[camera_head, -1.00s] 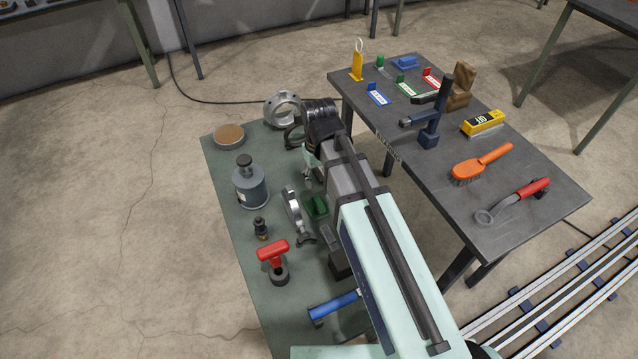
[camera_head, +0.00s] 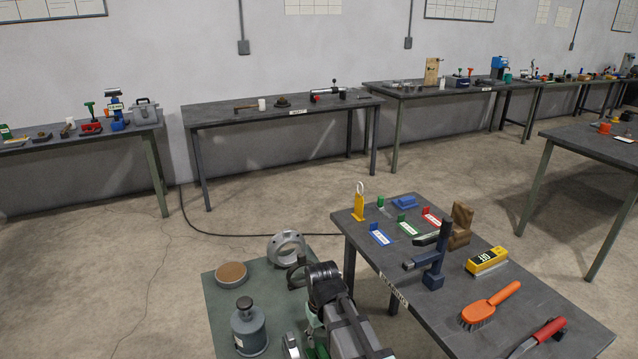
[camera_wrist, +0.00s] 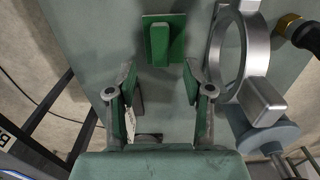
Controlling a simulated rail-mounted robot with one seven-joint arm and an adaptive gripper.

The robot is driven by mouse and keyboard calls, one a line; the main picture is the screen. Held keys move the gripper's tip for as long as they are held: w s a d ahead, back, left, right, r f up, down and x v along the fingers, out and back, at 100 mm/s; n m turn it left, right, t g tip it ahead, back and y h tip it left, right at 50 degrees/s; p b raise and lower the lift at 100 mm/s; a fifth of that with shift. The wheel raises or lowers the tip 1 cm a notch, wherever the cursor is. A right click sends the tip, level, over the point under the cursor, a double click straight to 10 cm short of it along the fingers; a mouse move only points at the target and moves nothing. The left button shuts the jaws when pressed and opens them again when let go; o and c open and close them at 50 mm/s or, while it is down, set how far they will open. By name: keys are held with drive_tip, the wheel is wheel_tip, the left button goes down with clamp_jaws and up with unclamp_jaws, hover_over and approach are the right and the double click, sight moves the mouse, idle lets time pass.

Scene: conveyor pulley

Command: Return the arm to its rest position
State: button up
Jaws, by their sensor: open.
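My gripper (camera_wrist: 158,80) is open and empty in the wrist view, its two green-padded fingers apart above a green-grey table top (camera_wrist: 92,22). A green block (camera_wrist: 160,42) on a green base plate lies just beyond the fingertips. In the head view my arm (camera_head: 345,325) folds down over the green-grey table (camera_head: 215,310), and its dark joint hides the gripper.
A metal ring (camera_head: 287,249), a brown-topped disc (camera_head: 231,274) and a grey canister (camera_head: 249,328) stand near my arm. A dark table (camera_head: 460,295) at right holds an orange brush (camera_head: 489,306), a blue upright stand (camera_head: 434,262) and coloured holders. Floor at left is open.

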sight(322, 350)
wheel_tip(322, 350, down, 7)
drive_tip(key=shift+r, duration=1.3)
drive_tip(key=shift+f, duration=0.1)
